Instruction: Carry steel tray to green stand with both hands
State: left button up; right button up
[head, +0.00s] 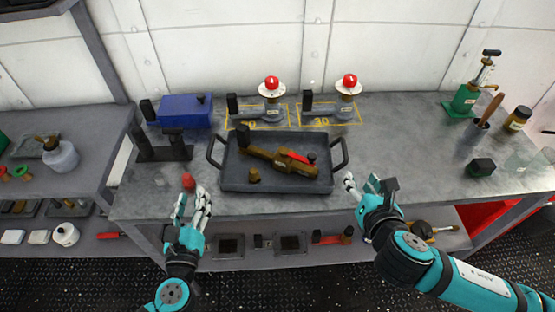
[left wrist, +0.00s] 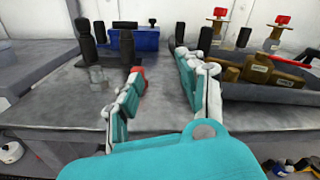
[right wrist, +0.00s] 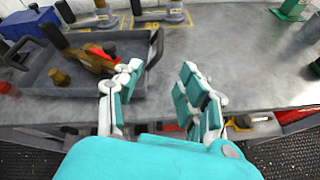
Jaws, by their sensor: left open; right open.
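The steel tray (head: 232,172) is a dark grey tray with a raised handle at each side, lying on the metal bench in the head view. It holds a brown tool with a red lever (head: 285,160) and a small brass piece (head: 255,176). My left gripper (head: 195,194) is open and empty, left of and in front of the tray's left handle. My right gripper (head: 362,184) is open and empty, just right of the tray's right handle. Neither touches the tray. A green base (head: 458,107) under a pump-like device stands at the back right; I cannot tell if it is the green stand.
A blue box (head: 186,110) and a black bracket (head: 165,146) stand left of the tray. Two red-topped valves (head: 272,88) stand behind it in yellow outlines. A red-topped item (head: 188,181) is by my left fingers.

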aim_at(213, 138)
pick_arm(q)
jog(key=d+m+h, duration=0.1)
jog(key=m, duration=0.1)
jog(key=shift+d+m+h, duration=0.2)
jog(key=shift+m+h, duration=0.1)
jog(key=shift+m, duration=0.1)
pick_arm(e)
jog(key=shift+w+d+r+n, duration=0.1)
jog(key=shift+d+r+n, duration=0.15)
jog(key=shift+n, duration=0.65)
pick_arm(q)
jog(key=w, duration=1.7)
jog(key=shift+w+d, duration=0.15)
pick_arm(e)
jog(key=x, duration=1.7)
jog(key=shift+w+a+r, duration=0.15)
jog(key=shift+w, duration=0.25)
pick_arm(q)
grip_shut()
pick_arm(e)
grip_shut()
